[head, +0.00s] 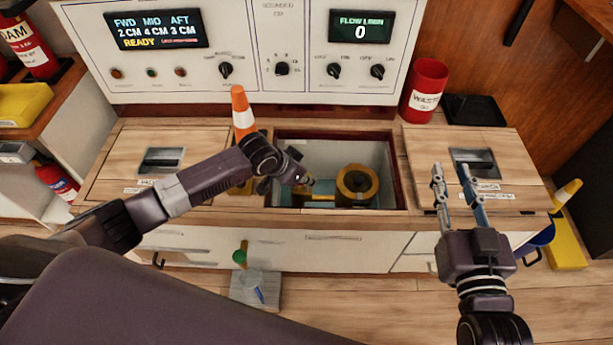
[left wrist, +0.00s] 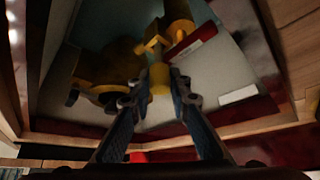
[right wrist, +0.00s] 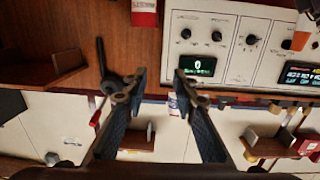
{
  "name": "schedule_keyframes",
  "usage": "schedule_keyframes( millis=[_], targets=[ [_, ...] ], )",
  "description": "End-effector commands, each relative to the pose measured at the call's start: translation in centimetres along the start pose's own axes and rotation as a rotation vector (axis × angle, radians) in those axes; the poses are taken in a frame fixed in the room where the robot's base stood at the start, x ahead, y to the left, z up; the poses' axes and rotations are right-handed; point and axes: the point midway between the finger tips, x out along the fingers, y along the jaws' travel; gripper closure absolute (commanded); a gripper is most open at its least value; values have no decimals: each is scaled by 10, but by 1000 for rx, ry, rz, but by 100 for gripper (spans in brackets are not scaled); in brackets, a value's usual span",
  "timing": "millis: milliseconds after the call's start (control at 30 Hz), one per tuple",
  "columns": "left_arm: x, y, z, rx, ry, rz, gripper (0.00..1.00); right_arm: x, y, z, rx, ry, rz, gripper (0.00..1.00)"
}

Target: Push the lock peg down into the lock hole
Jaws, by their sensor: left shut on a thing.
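My left gripper (head: 302,182) reaches into the open recess (head: 398,175) in the wooden counter. In the left wrist view its fingertips (left wrist: 158,92) are shut on a yellow peg-like piece (left wrist: 159,74), which I take for the lock peg. A yellow crosspiece shows just beyond it. A round brass fitting (head: 357,185) stands in the recess to the right of the gripper. I cannot make out the lock hole. My right gripper (head: 451,172) is open and empty, above the right counter lid; its parted fingers also show in the right wrist view (right wrist: 160,88).
An orange and white cone (head: 242,112) stands behind my left arm. The control panel (head: 270,50) rises behind the counter. A red waste bin (head: 425,90) and a black tray (head: 475,110) stand at the back right. The recess walls surround the left gripper.

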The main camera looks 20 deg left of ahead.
Motion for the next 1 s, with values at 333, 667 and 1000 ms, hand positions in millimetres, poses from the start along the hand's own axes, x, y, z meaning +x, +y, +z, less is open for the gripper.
schedule_keyframes(
  millis=[333, 667, 1000],
  targets=[
    [4, 0, 3, 0, 0, 0, 100, 1, -1, -12, 1, 56, -3, 74],
    [8, 0, 6, 0, 0, 0, 100, 0, -3, -21, 2, 103, -5, 74],
    [12, 0, 8, 0, -1, 0, 81, -1, -4, -33, 3, 156, -8, 74]
  ],
)
